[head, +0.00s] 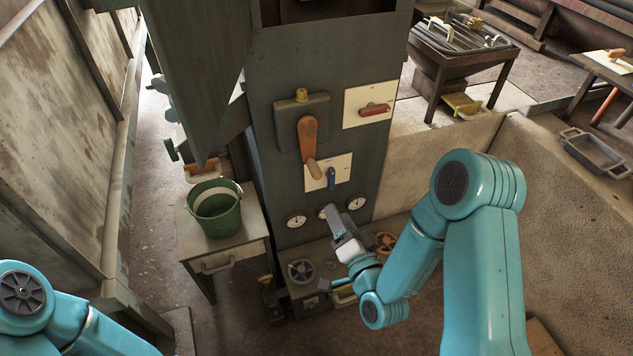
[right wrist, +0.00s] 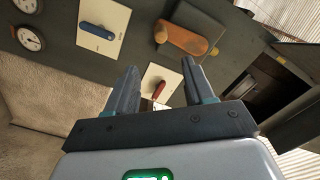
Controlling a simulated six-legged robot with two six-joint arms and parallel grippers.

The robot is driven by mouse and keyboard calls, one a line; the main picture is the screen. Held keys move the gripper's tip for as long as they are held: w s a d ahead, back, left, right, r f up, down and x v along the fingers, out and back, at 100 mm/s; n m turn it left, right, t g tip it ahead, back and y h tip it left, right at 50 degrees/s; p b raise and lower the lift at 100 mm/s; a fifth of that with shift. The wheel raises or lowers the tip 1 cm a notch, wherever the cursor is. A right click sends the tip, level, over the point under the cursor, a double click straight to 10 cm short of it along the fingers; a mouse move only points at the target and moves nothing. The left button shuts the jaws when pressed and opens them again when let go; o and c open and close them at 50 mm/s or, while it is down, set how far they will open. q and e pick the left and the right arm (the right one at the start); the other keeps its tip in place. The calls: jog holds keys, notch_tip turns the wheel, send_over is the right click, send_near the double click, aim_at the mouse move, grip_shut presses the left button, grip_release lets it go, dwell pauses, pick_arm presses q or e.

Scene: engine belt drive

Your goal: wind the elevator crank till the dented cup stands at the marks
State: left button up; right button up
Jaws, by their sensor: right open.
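The crank with an orange-brown arm (head: 308,138) is mounted on the dark upright elevator casing (head: 268,75), below a brass knob. It also shows in the right wrist view (right wrist: 184,40) at upper middle. My right gripper (head: 331,217) is low in front of the casing, below and apart from the crank. In the right wrist view its fingers (right wrist: 160,68) are spread and empty, with a red handle on a pale plate (right wrist: 157,86) showing between them. I cannot make out the dented cup or the marks. My left gripper is out of the picture.
A red handle (head: 374,110) and a blue lever (head: 331,178) sit on pale plates beside the crank. Round gauges (head: 296,220) are below. A green bucket (head: 215,208) stands on a small table at left. A low concrete wall (head: 560,190) bounds the right.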

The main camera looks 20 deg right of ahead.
aim_at(318, 178)
jog(key=w+b, duration=0.1)
jog(key=w, duration=0.4)
jog(key=w+b, duration=0.2)
jog(key=w, duration=0.3)
jog(key=w+b, duration=0.2)
jog(key=w, duration=0.4)
jog(key=shift+w+a, duration=0.1)
jog(key=shift+a, duration=0.25)
jog(key=shift+b, duration=0.3)
grip_shut()
